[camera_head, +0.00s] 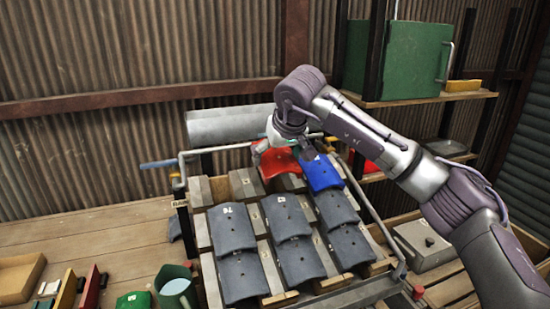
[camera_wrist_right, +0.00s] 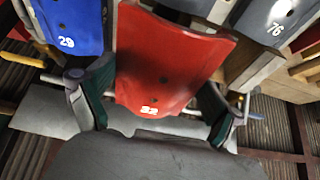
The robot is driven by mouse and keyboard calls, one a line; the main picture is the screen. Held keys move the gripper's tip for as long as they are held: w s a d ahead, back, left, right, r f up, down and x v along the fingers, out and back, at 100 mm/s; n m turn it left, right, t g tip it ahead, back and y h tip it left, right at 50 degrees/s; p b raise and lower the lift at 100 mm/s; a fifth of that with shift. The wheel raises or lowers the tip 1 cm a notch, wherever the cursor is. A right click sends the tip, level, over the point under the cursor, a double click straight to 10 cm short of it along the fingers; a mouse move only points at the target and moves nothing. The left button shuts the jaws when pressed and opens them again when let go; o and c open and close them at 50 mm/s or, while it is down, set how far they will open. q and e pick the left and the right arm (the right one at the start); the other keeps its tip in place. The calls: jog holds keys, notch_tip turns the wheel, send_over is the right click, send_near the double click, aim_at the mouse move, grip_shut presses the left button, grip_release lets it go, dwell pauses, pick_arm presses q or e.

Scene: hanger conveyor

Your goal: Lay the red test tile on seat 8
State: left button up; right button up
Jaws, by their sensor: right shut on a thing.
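The red test tile (camera_head: 280,161) is at the top of the middle column of the tile rack (camera_head: 270,276). In the right wrist view the red tile (camera_wrist_right: 170,62) fills the middle, with a white number near its edge. My right gripper (camera_head: 283,150) is shut on it, one finger on each side; these fingers also show in the wrist view (camera_wrist_right: 152,108). Whether the tile touches the battens below cannot be told. The seat numbers are too small to read, so I cannot pick out seat 8. My left gripper is not in view.
A blue tile (camera_head: 320,172) lies right of the red one. Several grey tiles (camera_head: 231,228) fill the lower rows. The upper left place (camera_head: 245,183) is bare. A grey roller (camera_head: 228,126) stands behind the rack.

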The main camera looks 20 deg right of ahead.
jog(key=shift+f, duration=0.2)
jog(key=shift+a+f+b, duration=0.1)
jog(key=shift+f+b, duration=0.2)
jog(key=shift+b, duration=0.1)
jog(key=shift+w+f+b, duration=0.2)
jog(key=shift+f+b, duration=0.3)
jog(key=shift+f, duration=0.4)
jog(key=shift+w+f+b, duration=0.2)
jog(key=shift+f+b, duration=0.3)
jog(key=shift+f, duration=0.35)
jog(key=shift+w+f+b, duration=0.2)
jog(key=shift+f+b, duration=0.3)
jog(key=shift+f, duration=0.4)
jog(key=o, duration=1)
